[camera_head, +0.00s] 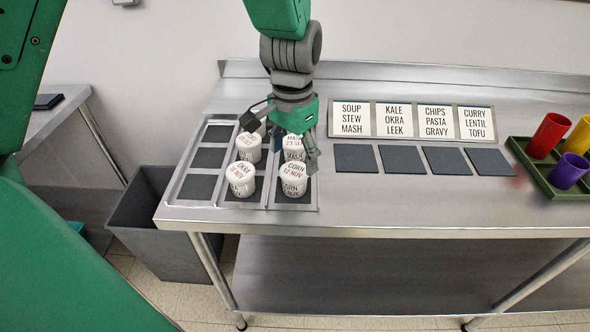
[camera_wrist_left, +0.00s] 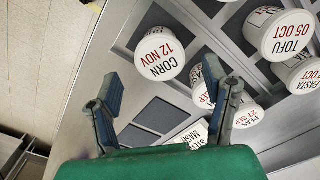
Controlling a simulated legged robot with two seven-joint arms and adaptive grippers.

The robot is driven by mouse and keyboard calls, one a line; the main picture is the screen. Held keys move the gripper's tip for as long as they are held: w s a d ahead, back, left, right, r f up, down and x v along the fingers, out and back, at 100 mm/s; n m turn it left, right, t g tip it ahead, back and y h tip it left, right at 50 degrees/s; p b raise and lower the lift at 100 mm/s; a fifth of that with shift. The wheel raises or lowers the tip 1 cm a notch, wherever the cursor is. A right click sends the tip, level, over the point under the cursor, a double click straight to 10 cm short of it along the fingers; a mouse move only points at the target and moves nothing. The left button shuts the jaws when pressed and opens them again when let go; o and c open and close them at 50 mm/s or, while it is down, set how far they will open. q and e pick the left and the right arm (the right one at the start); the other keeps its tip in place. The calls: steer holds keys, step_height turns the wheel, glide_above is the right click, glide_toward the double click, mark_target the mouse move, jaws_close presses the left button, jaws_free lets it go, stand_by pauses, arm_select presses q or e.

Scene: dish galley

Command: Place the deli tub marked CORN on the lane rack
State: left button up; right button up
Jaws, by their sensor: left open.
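The white deli tub marked CORN 12 NOV (camera_head: 293,183) stands at the front of the right column of a metal rack with dark pads (camera_head: 198,187), on the steel counter. In the left wrist view the CORN tub (camera_wrist_left: 160,53) shows its lettered lid, just beyond the spread fingers. My left gripper (camera_head: 300,150) is open and empty, pointing down just above and behind the CORN tub and covering part of the tub behind it. In the wrist view its fingers (camera_wrist_left: 167,85) are wide apart. My right gripper is not in view.
Other tubs stand close by: PEAS (camera_wrist_left: 205,88), TOFU (camera_wrist_left: 280,35) and PASTA (camera_wrist_left: 303,76). The rack's left column is empty. Four lettered signs (camera_head: 393,120) stand behind dark pads (camera_head: 400,160). A green tray (camera_head: 540,178) with coloured cups is at right. A grey bin (camera_head: 155,235) stands below left.

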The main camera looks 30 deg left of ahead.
mark_target(294, 170)
arm_select(q)
step_height(294, 170, up, 5)
steer(key=shift+r, duration=0.1)
stand_by(0.7)
